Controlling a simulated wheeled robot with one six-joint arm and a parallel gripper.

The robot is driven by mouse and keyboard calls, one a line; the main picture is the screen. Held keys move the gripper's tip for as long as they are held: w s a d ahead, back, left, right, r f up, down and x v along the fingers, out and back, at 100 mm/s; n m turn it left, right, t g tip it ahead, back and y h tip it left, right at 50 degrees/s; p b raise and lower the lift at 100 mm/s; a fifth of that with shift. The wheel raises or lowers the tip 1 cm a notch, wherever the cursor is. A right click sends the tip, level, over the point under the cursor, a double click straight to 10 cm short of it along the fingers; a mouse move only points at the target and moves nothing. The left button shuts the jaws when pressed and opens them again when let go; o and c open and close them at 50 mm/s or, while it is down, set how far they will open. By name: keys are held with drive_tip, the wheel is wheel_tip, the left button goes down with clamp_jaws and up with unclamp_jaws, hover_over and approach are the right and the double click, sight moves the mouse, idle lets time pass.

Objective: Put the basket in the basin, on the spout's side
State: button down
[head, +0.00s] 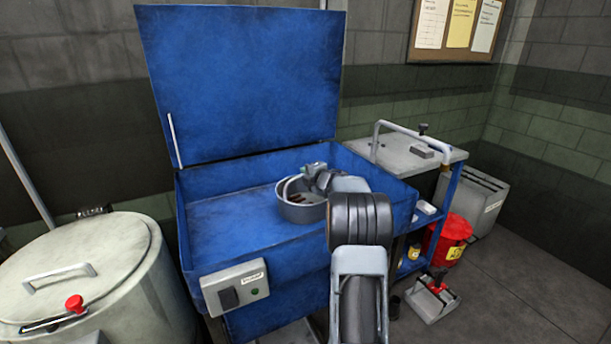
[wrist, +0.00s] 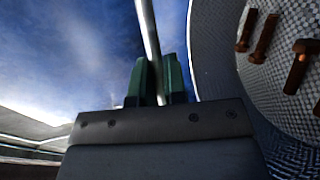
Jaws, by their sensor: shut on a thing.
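The basket (head: 301,208) is a round grey metal pail with a wire bail handle. It is inside the blue basin (head: 225,222), right of the middle. In the wrist view the basket (wrist: 215,60) shows a mesh inside with rusty bolts lying in it. My gripper (wrist: 158,78) is shut on the basket's handle (wrist: 148,35), with the green fingers around the bar. In the head view my gripper (head: 312,168) is at the top of the basket. I cannot tell whether the basket's bottom touches the basin floor. I cannot make out the spout.
The basin's blue lid (head: 245,75) stands open behind. A control box (head: 235,287) is on its front wall. A cart (head: 405,155) with a rail and a red can (head: 452,238) stand right. A lidded grey drum (head: 90,275) stands left. The basin's left floor is clear.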

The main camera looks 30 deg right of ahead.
drive_tip(key=c, duration=1.6)
unclamp_jaws()
drive_tip(key=shift+f, duration=0.1)
drive_tip(key=shift+c, duration=0.2)
drive_tip(key=o, duration=0.5)
drive_tip(key=s, duration=0.4)
drive_tip(key=s+r, duration=0.1)
drive_tip(key=s, duration=0.3)
drive_tip(key=s+r, duration=0.1)
drive_tip(key=s, duration=0.2)
drive_tip(key=shift+s+a+r, duration=0.25)
drive_tip(key=shift+s+a, duration=0.1)
drive_tip(key=shift+s, duration=0.05)
